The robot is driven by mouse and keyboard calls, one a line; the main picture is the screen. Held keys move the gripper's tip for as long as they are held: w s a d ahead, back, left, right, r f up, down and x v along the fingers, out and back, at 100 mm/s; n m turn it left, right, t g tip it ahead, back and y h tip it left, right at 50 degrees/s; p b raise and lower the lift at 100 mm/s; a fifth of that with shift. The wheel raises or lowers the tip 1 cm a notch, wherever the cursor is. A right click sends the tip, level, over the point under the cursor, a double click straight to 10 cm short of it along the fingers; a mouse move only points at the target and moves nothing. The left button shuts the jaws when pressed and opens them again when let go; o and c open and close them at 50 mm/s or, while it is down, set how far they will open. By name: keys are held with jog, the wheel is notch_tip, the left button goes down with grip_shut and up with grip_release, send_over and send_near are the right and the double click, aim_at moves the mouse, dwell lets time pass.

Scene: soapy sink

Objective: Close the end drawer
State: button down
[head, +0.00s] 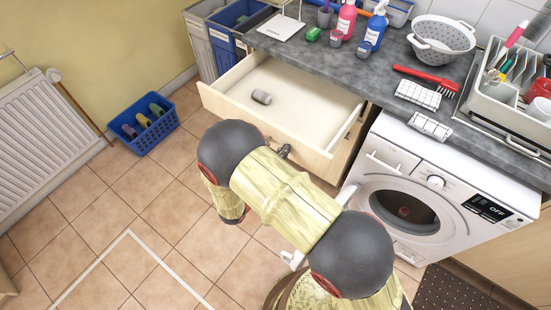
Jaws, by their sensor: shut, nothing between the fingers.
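The end drawer (226,98) stands pulled far open at the left end of the counter, in the head view. Its pale wooden front faces the floor side, and its white inside is in plain sight. A small grey-brown cylinder (262,97) lies in it. A small dark metal piece (284,151) shows at the drawer front beside my arm; I cannot tell for sure whether it is the handle. My arm crosses in front of the drawer and hides part of its front. My gripper cannot be made out; the arm's far end is hidden behind its own links.
A washing machine (455,178) stands right of the drawer. A blue basket (143,124) with bottles is on the tiled floor at left. Bins (226,38) stand beyond the drawer. The counter (335,68) holds bottles, a colander and a dish rack. The floor at left is mostly clear.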

aim_at(308, 128)
jog(key=b+x, duration=0.1)
jog(key=x, duration=3)
jog(key=shift+w+d+r, duration=0.1)
jog(key=shift+w+d, duration=0.05)
jog(key=shift+r, duration=0.1)
jog(key=shift+s+a, duration=0.25)
jog(key=shift+a, duration=0.15)
jog(key=p+v, duration=0.2)
jog(key=v, duration=1)
jog(key=shift+s, duration=0.25)
jog(key=shift+s+a+f+p, duration=0.25)
jog(key=shift+s+p, duration=0.05)
jog(key=shift+s, duration=0.05)
